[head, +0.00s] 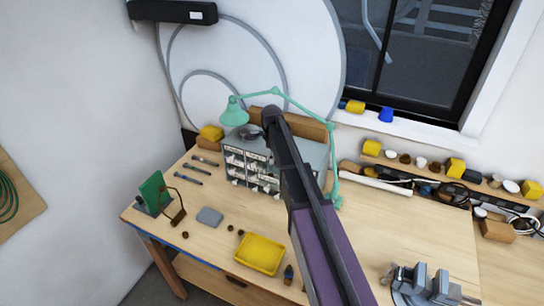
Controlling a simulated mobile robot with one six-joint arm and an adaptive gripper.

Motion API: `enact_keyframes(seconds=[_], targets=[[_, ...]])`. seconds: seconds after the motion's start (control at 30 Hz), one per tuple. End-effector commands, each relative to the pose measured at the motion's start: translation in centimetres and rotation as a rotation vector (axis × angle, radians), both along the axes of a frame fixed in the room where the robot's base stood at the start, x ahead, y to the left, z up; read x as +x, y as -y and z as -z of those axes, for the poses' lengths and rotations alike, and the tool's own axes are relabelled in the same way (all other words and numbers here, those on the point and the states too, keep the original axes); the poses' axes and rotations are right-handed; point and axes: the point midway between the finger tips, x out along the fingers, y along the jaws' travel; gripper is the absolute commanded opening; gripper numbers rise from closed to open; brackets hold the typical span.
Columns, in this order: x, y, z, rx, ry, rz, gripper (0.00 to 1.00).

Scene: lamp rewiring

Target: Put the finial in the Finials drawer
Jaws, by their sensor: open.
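The small-drawer cabinet (236,158) stands at the back of the workbench, with pale labels on its drawer fronts. The labels are too small to read, so I cannot tell which drawer is the Finials one. A small dark and brass-coloured piece (288,274) stands at the front of the bench, right of the yellow tray; it may be the finial, but I cannot be sure. Several small brown pieces (241,232) lie left of the tray. My arm crosses the middle of the view and covers the cabinet's right part. I cannot make out my gripper's fingers.
A yellow tray (259,254) lies near the front edge. A green lamp (233,112) arches over the cabinet. A green board (152,192) stands at the left and a grey vise (421,285) at the front right. The bench right of my arm is mostly clear.

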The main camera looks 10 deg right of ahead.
Motion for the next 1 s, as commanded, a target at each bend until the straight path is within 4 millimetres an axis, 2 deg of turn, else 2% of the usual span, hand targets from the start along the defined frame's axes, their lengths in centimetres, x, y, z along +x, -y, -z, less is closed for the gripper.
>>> enact_keyframes(seconds=[0.03, 0.3, 1.0], targets=[[0.0, 0.0, -0.8, 0.0, 0.0, 0.0, 0.65], [0.0, 0.0, -2.0, 0.0, 0.0, 0.0, 0.65], [0.0, 0.1, -2.2, 0.0, 0.0, 0.001, 0.65]])
